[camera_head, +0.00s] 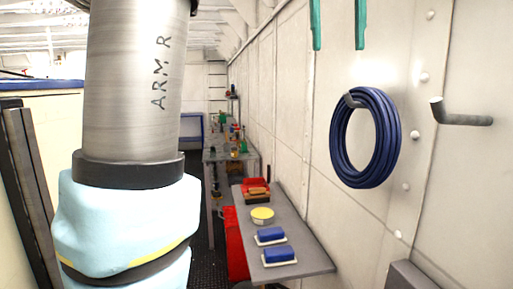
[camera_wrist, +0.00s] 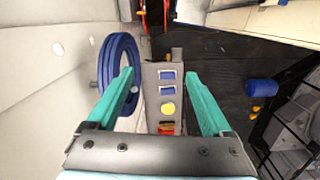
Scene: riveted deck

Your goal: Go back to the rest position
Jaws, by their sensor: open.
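My gripper (camera_wrist: 160,80) is open, with its two teal fingers spread wide and nothing between them. In the head view only the finger ends of my gripper (camera_head: 339,28) show, hanging from the top edge in front of the pale wall. They are above the coiled blue hose (camera_head: 336,140) in the picture. In the wrist view the hose (camera_wrist: 105,72) is just left of the left finger. The grey table (camera_head: 306,254) lies well beyond and below the fingers. The rest of the gripper is out of the head view.
The table bears two blue blocks on white trays (camera_head: 279,255), a yellow disc (camera_head: 262,215) and a red bin (camera_head: 249,186). A grey peg (camera_head: 462,117) sticks out of the riveted wall on the right. Another cluttered table (camera_head: 216,156) stands farther back. Dark floor (camera_wrist: 215,65) shows beside the table.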

